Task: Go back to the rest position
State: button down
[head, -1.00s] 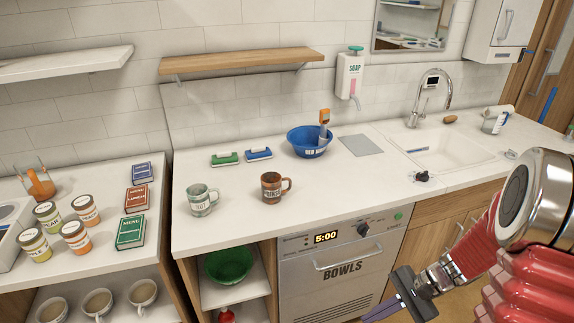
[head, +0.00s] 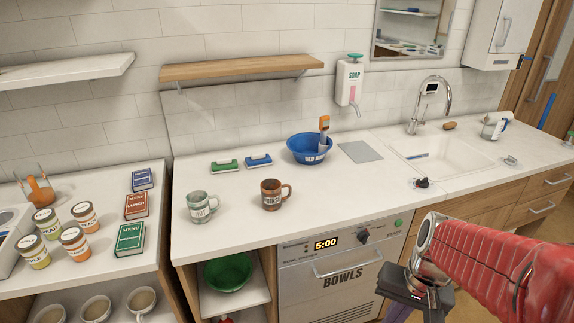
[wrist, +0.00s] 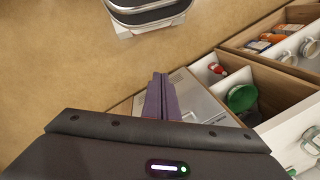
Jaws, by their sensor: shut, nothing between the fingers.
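My gripper (head: 392,311) is low at the right of the head view, in front of the counter, with its purple fingers pointing down near the bottom edge. In the wrist view its two fingers (wrist: 161,98) lie together, shut, with nothing between them. They are over the tan floor (wrist: 60,60), beside the cabinet front. My red arm reaches in from the right edge of the head view. No marker for a rest position shows.
The counter (head: 340,205) holds a blue bowl (head: 309,149), two mugs and two brushes. Below it is the BOWLS appliance (head: 335,290), close behind my gripper in the picture. An open shelf with a green bowl (head: 227,272) is left of that. Open floor shows in the wrist view.

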jog(key=s+a+r+n+t, duration=0.1)
jog(key=a+r+n+t, duration=0.1)
jog(key=r, duration=0.4)
jog(key=s+a+r+n+t+h, duration=0.1)
jog(key=s+a+r+n+t, duration=0.1)
jog(key=r, duration=0.4)
jog(key=shift+s+a+r+t, duration=0.2)
jog(key=shift+a+t, duration=0.3)
jog(key=shift+a, duration=0.4)
jog(key=shift+w, duration=0.1)
